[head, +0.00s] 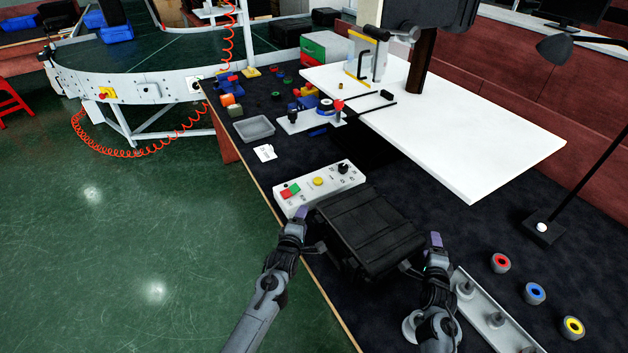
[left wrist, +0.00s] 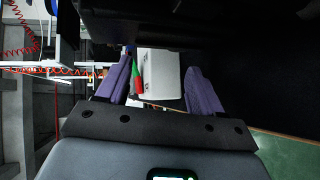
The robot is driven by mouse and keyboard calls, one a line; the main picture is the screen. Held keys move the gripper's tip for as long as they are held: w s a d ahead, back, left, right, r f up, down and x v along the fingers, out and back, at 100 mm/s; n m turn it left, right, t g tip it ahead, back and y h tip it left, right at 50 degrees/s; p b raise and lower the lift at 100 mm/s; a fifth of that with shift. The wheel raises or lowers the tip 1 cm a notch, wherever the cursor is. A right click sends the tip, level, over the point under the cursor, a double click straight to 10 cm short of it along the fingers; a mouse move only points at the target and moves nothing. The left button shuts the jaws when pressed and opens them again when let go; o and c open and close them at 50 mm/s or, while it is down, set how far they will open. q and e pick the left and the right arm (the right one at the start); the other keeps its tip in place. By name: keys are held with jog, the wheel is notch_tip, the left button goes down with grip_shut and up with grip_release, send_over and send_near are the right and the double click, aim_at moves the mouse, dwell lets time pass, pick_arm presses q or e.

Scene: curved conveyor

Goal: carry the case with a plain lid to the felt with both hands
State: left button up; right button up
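A black case (head: 366,228) with a ribbed, unmarked lid lies shut near the table's front edge. My left gripper (head: 309,230) is at the case's left side. In the left wrist view, its purple fingers (left wrist: 160,90) are apart, with a white box visible beyond the gap. My right gripper (head: 422,254) is at the case's right side; the gap between its fingers is not clear. Whether either gripper touches the case is unclear. The tabletop (head: 460,225) has a dark, felt-like surface; I cannot make out a separate felt piece.
A white control box (head: 318,187) with coloured buttons sits just behind the case. A raised white board (head: 470,130) stands beyond. A metal peg strip (head: 492,315) and red, blue and yellow rings lie right. A grey tray (head: 254,128) is further back. A lamp (head: 545,228) stands right.

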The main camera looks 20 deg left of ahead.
pick_arm(q)
jog(key=shift+o, duration=1.3)
jog(key=shift+a, duration=0.45)
pick_arm(e)
jog(key=shift+w+d+r, duration=0.1)
jog(key=shift+d+r, duration=0.15)
jog(key=shift+d, duration=0.3)
pick_arm(q)
jog(key=shift+o, duration=1.2)
jog(key=shift+a, duration=0.3)
pick_arm(e)
jog(key=shift+d, duration=0.35)
pick_arm(q)
jog(key=shift+a, duration=0.25)
pick_arm(e)
jog(key=shift+d, duration=0.25)
pick_arm(q)
jog(key=shift+a+r, duration=0.1)
pick_arm(e)
jog(key=o, duration=0.5)
jog(key=shift+f, duration=0.1)
jog(key=shift+o, duration=0.2)
jog(key=shift+d, duration=0.1)
